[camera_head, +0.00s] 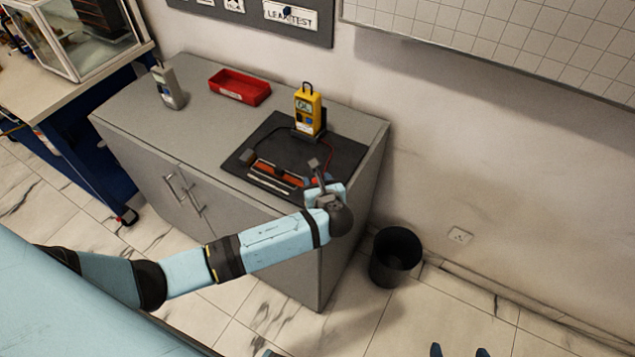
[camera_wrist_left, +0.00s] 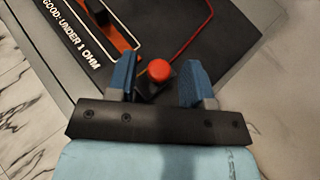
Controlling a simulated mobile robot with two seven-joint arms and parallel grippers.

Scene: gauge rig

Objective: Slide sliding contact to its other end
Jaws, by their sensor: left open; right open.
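The sliding-contact rig (camera_head: 268,173) is a low orange-and-black bar unit with a pale strip, lying on a dark mat. A small black block (camera_head: 283,170) sits on it, which looks like the sliding contact. My left gripper (camera_head: 318,170) is over the rig's right end. In the left wrist view, its blue fingers (camera_wrist_left: 157,82) are open on either side of a red round knob (camera_wrist_left: 159,70) on a dark base, with gaps at both sides. I cannot tell if this knob belongs to the contact. My right gripper (camera_head: 460,350) shows only its blue fingertips, apart, at the bottom edge.
A yellow meter (camera_head: 308,110) stands behind the rig, with a red lead (camera_wrist_left: 192,44) looping to it. A red tray (camera_head: 240,87) and a grey device (camera_head: 168,88) stand on the cabinet top (camera_head: 205,125). A black bin (camera_head: 395,257) stands on the floor.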

